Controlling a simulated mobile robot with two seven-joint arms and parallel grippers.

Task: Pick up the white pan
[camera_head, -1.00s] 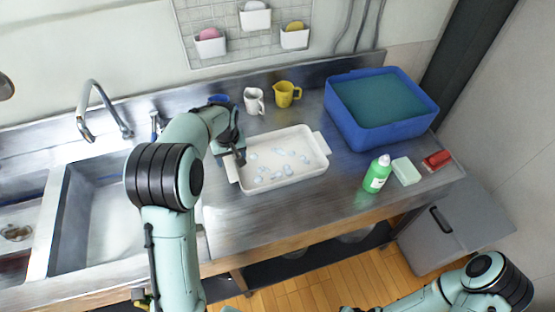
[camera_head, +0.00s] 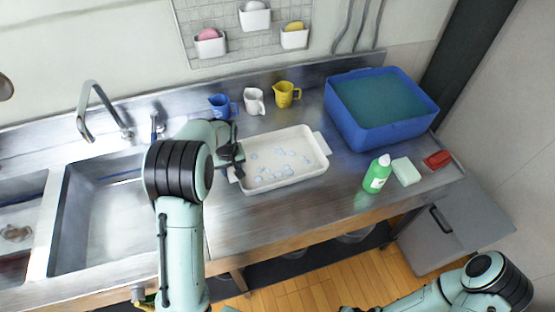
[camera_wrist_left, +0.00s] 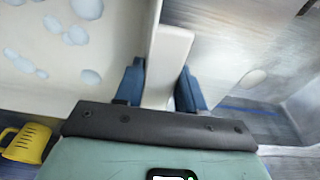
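The white pan (camera_head: 322,142) is a rectangular tray with a flat handle at each short end and several pale bubbles inside. It stands level on the steel counter. My left gripper (camera_head: 238,171) is at its left handle. In the left wrist view the blue fingers of my left gripper (camera_wrist_left: 161,85) straddle the white pan's handle (camera_wrist_left: 165,70), one on each side. The handle fills the space between them, and the fingers look shut on it. My right arm enters at the bottom right, with its gripper outside the view.
Blue (camera_head: 220,106), white (camera_head: 254,101) and yellow (camera_head: 286,94) cups stand behind the pan. A blue water tub (camera_head: 375,139), green bottle (camera_head: 376,174), pale green sponge (camera_head: 406,171) and red item (camera_head: 437,160) are to the right. The sink (camera_head: 95,215) is left.

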